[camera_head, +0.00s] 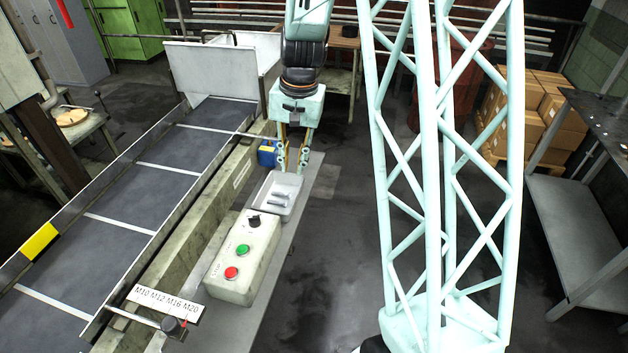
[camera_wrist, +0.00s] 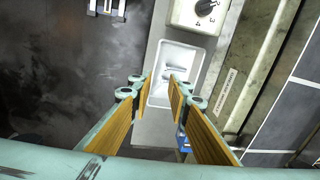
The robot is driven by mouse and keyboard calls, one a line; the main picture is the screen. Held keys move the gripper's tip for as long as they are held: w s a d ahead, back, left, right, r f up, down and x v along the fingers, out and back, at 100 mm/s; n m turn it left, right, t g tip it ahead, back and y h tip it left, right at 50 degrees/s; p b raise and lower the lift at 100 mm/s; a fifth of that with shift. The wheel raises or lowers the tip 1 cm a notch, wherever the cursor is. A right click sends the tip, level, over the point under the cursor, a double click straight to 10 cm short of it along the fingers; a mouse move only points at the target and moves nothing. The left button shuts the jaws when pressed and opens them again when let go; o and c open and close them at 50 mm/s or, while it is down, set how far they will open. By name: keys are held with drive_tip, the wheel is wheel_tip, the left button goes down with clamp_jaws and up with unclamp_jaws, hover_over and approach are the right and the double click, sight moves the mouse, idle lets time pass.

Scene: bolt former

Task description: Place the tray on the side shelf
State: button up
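A small light-grey tray (camera_head: 291,208) lies on a narrow grey ledge (camera_head: 309,177) beside the conveyor, just behind a control box. A few grey raised shapes show inside it; I cannot tell what they are. The tray also shows in the wrist view (camera_wrist: 189,46), ahead of the fingers. My gripper (camera_head: 292,160) points down just above the tray's far end. In the wrist view my gripper (camera_wrist: 162,88) is open, its yellow-lined fingers apart with nothing held. A table with a lower shelf (camera_head: 590,235) stands at the far right; I cannot tell which surface is the side shelf.
The control box (camera_head: 243,257) with knob, green and red buttons stands close in front of the tray. A blue item (camera_head: 267,154) is left of the fingers. The conveyor (camera_head: 150,190) runs along the left. Stacked cartons (camera_head: 530,115) stand back right.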

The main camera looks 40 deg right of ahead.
drive_tip(key=s+a+r+n, duration=0.1)
drive_tip(key=s+a+r, duration=0.25)
drive_tip(key=r, duration=0.25)
drive_tip(key=s+a+r+n+t, duration=0.1)
drive_tip(key=s+a+r+n, duration=0.1)
drive_tip(key=s+a+r, duration=0.3)
drive_tip(key=s+a+r+n, duration=0.1)
drive_tip(key=s+a+r, duration=0.15)
drive_tip(key=r, duration=0.45)
drive_tip(key=s+a+r+n, duration=0.1)
drive_tip(key=s+a+r, duration=0.1)
drive_tip(key=s, duration=0.5)
drive_tip(key=s+a+r+n+t, duration=0.1)
drive_tip(key=s+r, duration=0.3)
drive_tip(key=s, duration=0.4)
drive_tip(key=s+a+r+n+t, duration=0.1)
drive_tip(key=s+a+r+n, duration=0.1)
drive_tip(key=s, duration=0.6)
drive_tip(key=shift+a+r+n+h, duration=0.3)
drive_tip(key=shift+r+n, duration=0.25)
drive_tip(key=shift+n, duration=0.05)
drive_tip(key=shift+w, duration=0.1)
